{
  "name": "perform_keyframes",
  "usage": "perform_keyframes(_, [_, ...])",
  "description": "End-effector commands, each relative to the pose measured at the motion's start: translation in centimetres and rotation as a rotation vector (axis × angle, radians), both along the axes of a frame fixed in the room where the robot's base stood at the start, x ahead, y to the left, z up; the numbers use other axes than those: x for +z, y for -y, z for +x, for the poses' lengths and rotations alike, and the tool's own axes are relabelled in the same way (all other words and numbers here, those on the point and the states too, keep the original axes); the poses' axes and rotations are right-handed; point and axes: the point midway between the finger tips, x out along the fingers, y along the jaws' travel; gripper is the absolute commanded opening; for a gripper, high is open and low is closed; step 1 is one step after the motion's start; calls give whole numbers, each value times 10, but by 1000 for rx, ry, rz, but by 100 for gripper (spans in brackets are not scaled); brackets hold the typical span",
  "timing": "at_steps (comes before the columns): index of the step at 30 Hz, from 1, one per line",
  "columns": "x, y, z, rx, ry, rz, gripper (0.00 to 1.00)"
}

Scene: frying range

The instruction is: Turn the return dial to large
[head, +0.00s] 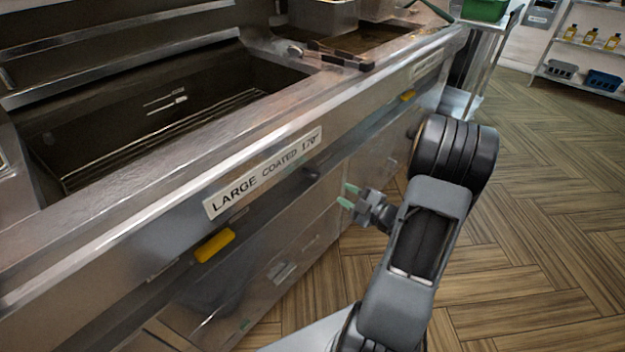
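My gripper (348,196) is in front of the steel fryer front, right of the middle of the view. Its two green-tipped fingers point left toward the panel and stand apart, with nothing seen between them. A white label reading "LARGE COATED 170°" (263,175) is on the fryer's upper front edge, up and left of my gripper. A small dark round shape (312,172) shows on the front below the label's right end. I cannot tell whether it is the return dial, and no dial setting is readable.
The fryer (110,240) fills the left side, with a dark open vat (150,115) and a yellow handle (214,245) on its front. A second vat (370,38) lies farther back. A trolley with a green tray (485,10) and shelves (585,75) stand behind. Wooden floor (545,190) is clear at right.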

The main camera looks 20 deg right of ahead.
Motion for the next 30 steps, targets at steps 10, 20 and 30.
perform_keyframes(10, [-1,-27,52,12,10,4,34])
perform_keyframes(20, [-1,-48,101,9,9,5,34])
perform_keyframes(30, [0,-56,120,6,8,5,34])
